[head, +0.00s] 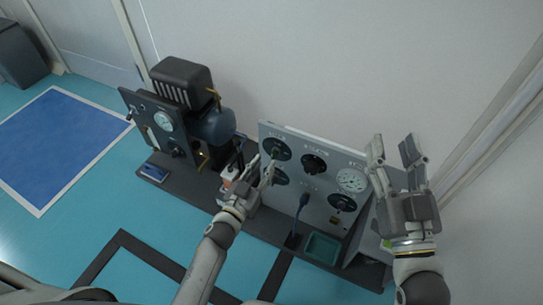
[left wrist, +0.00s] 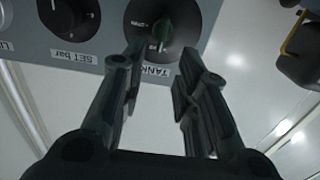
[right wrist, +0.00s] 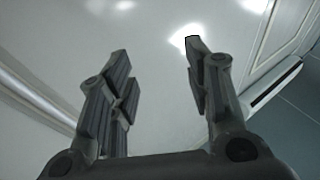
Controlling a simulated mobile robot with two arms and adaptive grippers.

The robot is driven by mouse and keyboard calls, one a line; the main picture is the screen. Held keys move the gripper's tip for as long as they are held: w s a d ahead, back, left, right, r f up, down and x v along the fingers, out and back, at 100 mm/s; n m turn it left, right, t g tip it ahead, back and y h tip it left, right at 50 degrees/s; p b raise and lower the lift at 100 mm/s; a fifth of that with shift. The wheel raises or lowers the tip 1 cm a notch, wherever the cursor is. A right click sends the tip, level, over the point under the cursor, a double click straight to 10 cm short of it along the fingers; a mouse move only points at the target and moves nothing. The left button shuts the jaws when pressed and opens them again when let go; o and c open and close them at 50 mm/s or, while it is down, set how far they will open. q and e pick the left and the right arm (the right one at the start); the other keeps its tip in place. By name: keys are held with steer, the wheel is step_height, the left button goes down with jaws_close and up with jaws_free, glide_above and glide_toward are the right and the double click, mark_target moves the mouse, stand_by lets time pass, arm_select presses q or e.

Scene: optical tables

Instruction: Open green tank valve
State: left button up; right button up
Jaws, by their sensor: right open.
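The tank valve is a round black dial (head: 277,149) at the upper left of the grey panel in the head view. In the left wrist view its green knob (left wrist: 163,31) shows at the top, beside an upside-down "TANK" label. My left gripper (head: 257,168) is open in front of the panel, just below the dial. In the left wrist view its fingers (left wrist: 160,62) are spread with nothing between them, and the knob lies beyond the tips, apparently untouched. My right gripper (head: 394,148) is open and empty at the panel's right, facing the wall.
The panel (head: 325,146) also has other black knobs (head: 313,164), a white gauge (head: 351,181) and a green tray (head: 322,248) at its foot. A compressor-like machine (head: 183,85) stands to the left on the same dark base. Blue floor in front is mostly clear.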

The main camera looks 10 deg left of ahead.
mark_target(272, 154)
arm_select(q)
steer(key=b+x, duration=0.1)
steer(key=x, duration=0.4)
steer(key=shift+w, duration=0.1)
steer(key=shift+w+d, duration=0.1)
steer(key=shift+w, duration=0.25)
arm_select(e)
steer(key=s+r+t+y, duration=0.1)
steer(key=s+r+t, duration=0.2)
steer(key=r, duration=0.3)
steer(key=shift+r+t+y, duration=0.15)
steer(key=shift+t+y, duration=0.15)
steer(key=shift+t, duration=0.4)
arm_select(q)
steer(key=shift+c, duration=0.4)
arm_select(e)
steer(key=shift+s, duration=0.1)
arm_select(q)
jaws_close()
